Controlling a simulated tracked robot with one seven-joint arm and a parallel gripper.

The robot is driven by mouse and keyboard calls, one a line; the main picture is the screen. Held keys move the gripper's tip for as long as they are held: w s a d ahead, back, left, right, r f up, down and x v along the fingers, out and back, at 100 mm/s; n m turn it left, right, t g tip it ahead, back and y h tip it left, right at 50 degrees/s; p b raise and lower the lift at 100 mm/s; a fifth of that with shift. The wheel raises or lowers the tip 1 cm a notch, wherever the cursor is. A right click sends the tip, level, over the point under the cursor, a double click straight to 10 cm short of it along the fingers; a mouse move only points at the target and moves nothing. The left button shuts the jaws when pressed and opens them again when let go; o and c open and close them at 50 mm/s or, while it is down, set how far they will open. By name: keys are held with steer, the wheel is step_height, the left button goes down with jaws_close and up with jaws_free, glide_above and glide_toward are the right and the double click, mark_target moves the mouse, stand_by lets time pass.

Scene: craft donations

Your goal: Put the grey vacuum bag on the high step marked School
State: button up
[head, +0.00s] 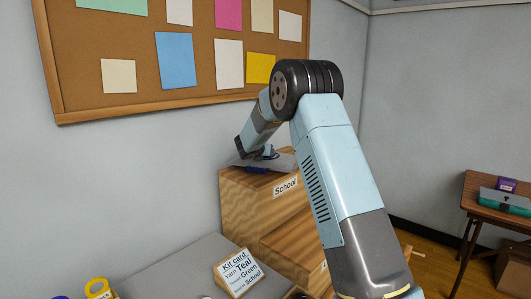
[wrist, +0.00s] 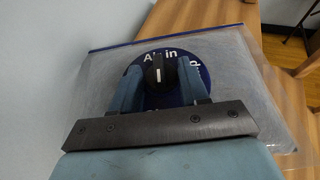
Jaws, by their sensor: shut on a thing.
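The grey vacuum bag (head: 284,162) is a flat, semi-clear sheet at the top of the high wooden step (head: 242,192), which bears a School label (head: 285,187). In the wrist view the bag (wrist: 90,88) spreads beneath my gripper (wrist: 160,78), with a dark blue round patch reading "Air in" and a black knob (wrist: 157,70). My gripper's fingers are shut on the knob. My gripper (head: 262,155) is over the step in the head view. The bag lies over or just above the step top; I cannot tell whether it touches.
A lower wooden step (head: 285,240) is in front of the high one, partly hidden by my arm. A kit card (head: 239,272) stands on a grey surface (head: 180,268) at front left. A side table (head: 490,195) with a teal box stands at right. The wall is close behind.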

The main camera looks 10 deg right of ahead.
steer(key=o, duration=1.2)
steer(key=v, duration=1.2)
steer(key=s+d+r+m+g, duration=0.25)
steer(key=s+d+m, duration=0.2)
steer(key=s, duration=0.45)
steer(key=s+d+r+m+g, duration=0.1)
steer(key=s+d+r+m, duration=0.2)
steer(key=s+m, duration=0.45)
steer(key=s+d+r+m+g, duration=0.1)
steer(key=s+d+r+m, duration=0.25)
steer(key=s, duration=0.65)
steer(key=shift+s+a+f+m+g+y, duration=0.2)
steer(key=shift+s+a+f+m+y, duration=0.75)
steer(key=shift+s+m, duration=2.55)
steer(key=shift+s+a+f+m+g+y, duration=0.4)
steer(key=shift+s+m+y, duration=0.95)
steer(key=shift+s, duration=4.3)
steer(key=shift+s+a+f+m+g+y, duration=0.1)
steer(key=shift+s+a+f+m+y, duration=0.9)
steer(key=shift+s+m, duration=2.45)
